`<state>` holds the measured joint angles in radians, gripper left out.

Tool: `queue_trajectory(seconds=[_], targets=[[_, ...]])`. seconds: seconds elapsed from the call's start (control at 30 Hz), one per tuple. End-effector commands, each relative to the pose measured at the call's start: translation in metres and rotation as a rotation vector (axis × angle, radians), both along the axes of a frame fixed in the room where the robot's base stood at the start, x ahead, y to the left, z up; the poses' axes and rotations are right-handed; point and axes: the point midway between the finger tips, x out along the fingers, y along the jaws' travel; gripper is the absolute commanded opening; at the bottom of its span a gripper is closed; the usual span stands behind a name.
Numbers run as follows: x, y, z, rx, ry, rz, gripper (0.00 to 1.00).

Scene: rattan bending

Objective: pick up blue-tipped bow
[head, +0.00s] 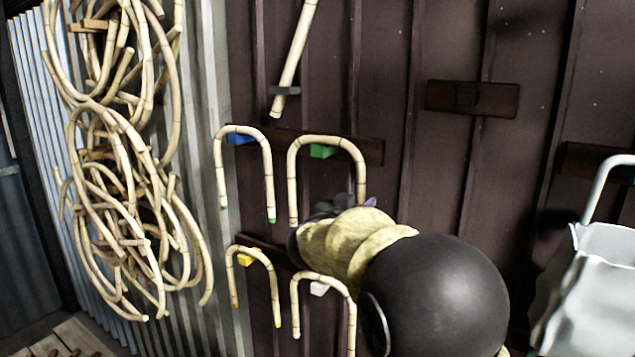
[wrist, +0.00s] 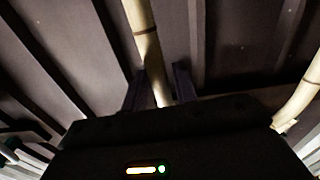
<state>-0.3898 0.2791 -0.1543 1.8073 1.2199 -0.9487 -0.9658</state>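The upper right bow (head: 326,140) hangs on a green peg (head: 323,152), an upside-down U. My gripper covers the lower end of its right leg, and its tip colours cannot be made out. The upper left bow (head: 243,131) hangs on a blue peg (head: 238,139) and has green tips. In the head view my gripper (head: 347,204) is at the upper right bow's right leg, partly hidden by my arm. In the wrist view my gripper (wrist: 160,86) is open, with a rattan leg (wrist: 149,48) between its fingers and a gap beside the right finger.
Below, a yellow-tipped bow (head: 255,252) hangs on a yellow peg and another bow (head: 325,280) on a white peg, close under my arm. Rattan coils (head: 125,180) hang at left. A pale container (head: 600,275) stands at right.

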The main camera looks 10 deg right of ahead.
Motion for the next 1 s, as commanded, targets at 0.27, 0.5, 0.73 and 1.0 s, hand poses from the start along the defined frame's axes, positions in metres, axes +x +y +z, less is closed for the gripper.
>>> queue_trajectory(seconds=[0.27,0.5,0.73,1.0], targets=[[0.000,0.000,0.001,0.000,-0.001,0.000,0.00],[0.000,0.000,0.005,0.000,-0.003,0.000,0.00],[-0.001,0.000,0.035,0.003,-0.007,0.000,0.00],[0.000,0.000,0.105,0.004,-0.009,0.000,0.00]])
